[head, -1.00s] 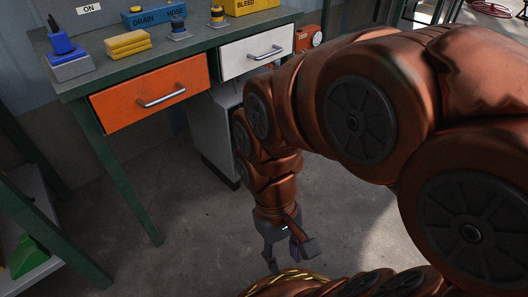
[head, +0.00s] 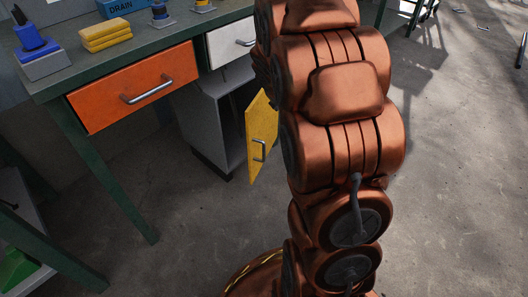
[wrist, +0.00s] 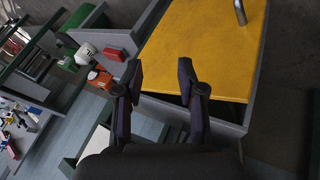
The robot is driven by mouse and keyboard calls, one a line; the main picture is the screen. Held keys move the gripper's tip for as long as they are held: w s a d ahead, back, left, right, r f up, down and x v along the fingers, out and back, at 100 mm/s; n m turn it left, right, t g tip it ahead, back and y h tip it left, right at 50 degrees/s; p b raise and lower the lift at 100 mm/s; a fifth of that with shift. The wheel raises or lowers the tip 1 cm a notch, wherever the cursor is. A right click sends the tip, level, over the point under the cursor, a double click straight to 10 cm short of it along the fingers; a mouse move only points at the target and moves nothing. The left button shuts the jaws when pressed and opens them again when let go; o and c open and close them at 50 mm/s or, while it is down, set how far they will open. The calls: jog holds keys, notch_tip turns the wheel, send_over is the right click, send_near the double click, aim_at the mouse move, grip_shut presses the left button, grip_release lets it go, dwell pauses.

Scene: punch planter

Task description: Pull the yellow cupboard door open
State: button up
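The yellow cupboard door (head: 262,135) is on the grey cupboard (head: 214,125) under the workbench. In the head view my arm hides the gripper.
The green workbench has an orange drawer (head: 133,87) and a white drawer (head: 232,41) above the cupboard. Yellow blocks (head: 105,34) and a blue item (head: 37,40) sit on top. A low shelf stands at the left.

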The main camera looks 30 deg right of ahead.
jog(key=w+d+f+n+t, duration=0.25)
jog(key=w+d+f, duration=0.25)
jog(key=w+d, duration=0.35)
jog(key=n+t+y+b, duration=0.1)
jog(key=n+t+y, duration=0.45)
jog(key=y, duration=1.25)
send_near(264, 160)
notch_tip(264, 160, up, 4)
jog(key=w+a, duration=0.2)
jog(key=w, duration=0.1)
jog(key=shift+n, duration=0.4)
jog(key=b+x, duration=0.2)
jog(key=x, duration=0.4)
jog(key=shift+w+a+r, duration=0.15)
jog(key=shift+a+r, duration=0.05)
grip_shut()
